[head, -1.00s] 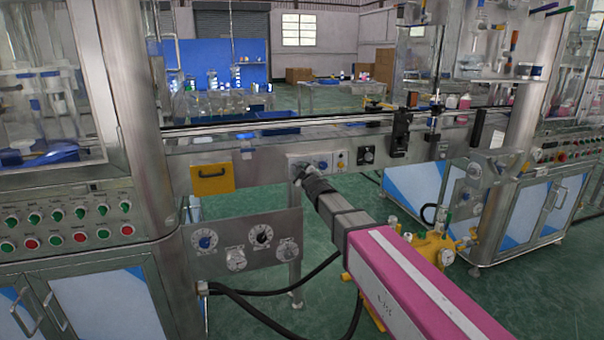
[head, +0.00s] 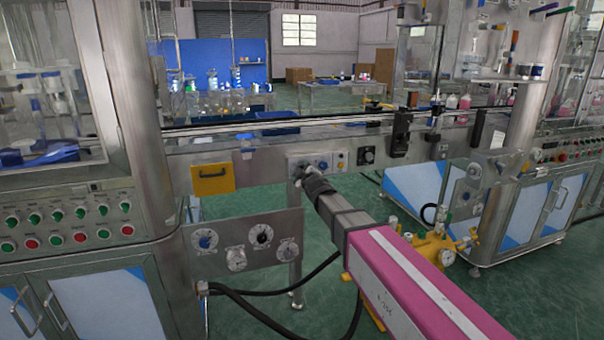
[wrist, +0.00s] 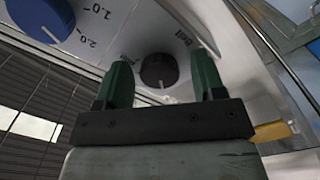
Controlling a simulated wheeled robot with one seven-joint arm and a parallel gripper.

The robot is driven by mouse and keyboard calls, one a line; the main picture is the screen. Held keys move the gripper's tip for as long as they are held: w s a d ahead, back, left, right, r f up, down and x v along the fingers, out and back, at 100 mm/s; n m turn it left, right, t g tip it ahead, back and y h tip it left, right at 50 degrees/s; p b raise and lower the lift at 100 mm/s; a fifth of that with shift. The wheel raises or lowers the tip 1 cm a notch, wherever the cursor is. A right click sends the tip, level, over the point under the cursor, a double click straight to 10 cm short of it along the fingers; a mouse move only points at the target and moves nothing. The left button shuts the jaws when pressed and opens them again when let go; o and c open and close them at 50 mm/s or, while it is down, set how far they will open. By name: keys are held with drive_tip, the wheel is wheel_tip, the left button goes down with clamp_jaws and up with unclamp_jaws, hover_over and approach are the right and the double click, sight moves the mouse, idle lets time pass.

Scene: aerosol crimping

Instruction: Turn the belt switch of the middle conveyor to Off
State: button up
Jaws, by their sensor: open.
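The belt switch (wrist: 157,72) is a round black knob with a white pointer line, on a pale panel with the word "Belt" beside it. In the wrist view its pointer line faces down toward my gripper (wrist: 161,64). My gripper is open, with one green finger on each side of the knob. I cannot tell whether either finger touches it. In the head view my gripper (head: 300,169) is at the small control panel on the front of the middle conveyor (head: 366,139). There my gripper and wrist hide the knob.
A blue dial (wrist: 42,18) with number marks is beside the belt switch. A black knob (head: 367,155) is farther right on the conveyor front. A lower panel with dials (head: 248,247) stands below left, with black hoses (head: 270,292). A yellow pump (head: 437,248) is right of my arm.

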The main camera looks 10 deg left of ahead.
drive_tip(key=v, duration=1.1)
drive_tip(key=shift+a, duration=0.15)
idle(1.5)
